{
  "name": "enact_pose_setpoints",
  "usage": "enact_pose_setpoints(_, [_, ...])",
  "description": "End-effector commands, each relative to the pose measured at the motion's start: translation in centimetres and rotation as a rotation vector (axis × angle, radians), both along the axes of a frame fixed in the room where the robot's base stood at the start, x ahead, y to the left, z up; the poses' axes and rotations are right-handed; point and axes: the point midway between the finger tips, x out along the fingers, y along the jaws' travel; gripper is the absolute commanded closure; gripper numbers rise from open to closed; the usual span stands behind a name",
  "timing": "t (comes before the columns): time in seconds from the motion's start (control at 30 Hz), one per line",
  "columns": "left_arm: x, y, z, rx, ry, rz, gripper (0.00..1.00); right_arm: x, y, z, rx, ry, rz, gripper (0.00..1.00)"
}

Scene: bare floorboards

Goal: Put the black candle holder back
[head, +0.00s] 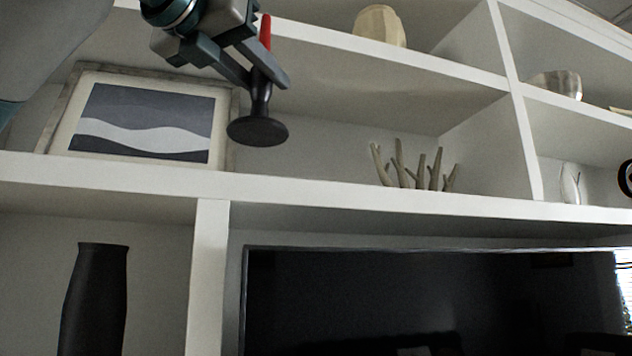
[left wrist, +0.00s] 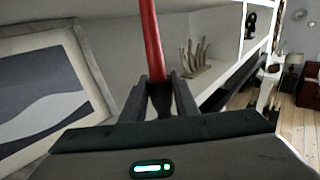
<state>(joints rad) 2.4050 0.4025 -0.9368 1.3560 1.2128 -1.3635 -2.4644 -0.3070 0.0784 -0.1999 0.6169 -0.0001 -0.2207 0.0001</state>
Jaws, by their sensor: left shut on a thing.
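The black candle holder (head: 257,131) with a red candle (head: 265,32) in it hangs upright in my left gripper (head: 266,80), which is shut on its upper stem. Its round base is in front of the upper shelf, between a framed picture and a branch-shaped ornament, and looks above the shelf board. I cannot tell how far it is from the board. In the left wrist view the red candle (left wrist: 152,40) rises between the fingers (left wrist: 162,88), and the holder's base is hidden. My right gripper is not in view.
The white shelf (head: 300,190) bears the framed picture (head: 145,125) at left and the branch ornament (head: 412,168) at right, with free room between. Below are a black vase (head: 95,300) and a dark screen (head: 430,305). A higher board (head: 400,55) bears a pale vase (head: 379,26).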

Motion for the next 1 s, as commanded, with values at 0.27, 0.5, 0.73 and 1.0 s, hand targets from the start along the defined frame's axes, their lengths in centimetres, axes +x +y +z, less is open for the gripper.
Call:
enact_pose_setpoints(0.27, [2.8,-1.4,0.3,0.000,0.001,0.001,1.00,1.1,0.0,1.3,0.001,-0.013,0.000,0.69])
enact_pose_setpoints(0.5, [7.2,-3.6,0.4,0.000,0.001,0.001,1.00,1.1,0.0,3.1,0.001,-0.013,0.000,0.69])
enact_pose_setpoints(0.73, [11.5,-5.7,0.5,-0.001,0.000,0.000,1.00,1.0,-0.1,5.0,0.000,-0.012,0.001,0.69])
enact_pose_setpoints(1.0, [15.3,-7.7,0.3,0.000,-0.001,0.000,1.00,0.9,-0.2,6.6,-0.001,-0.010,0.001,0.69])
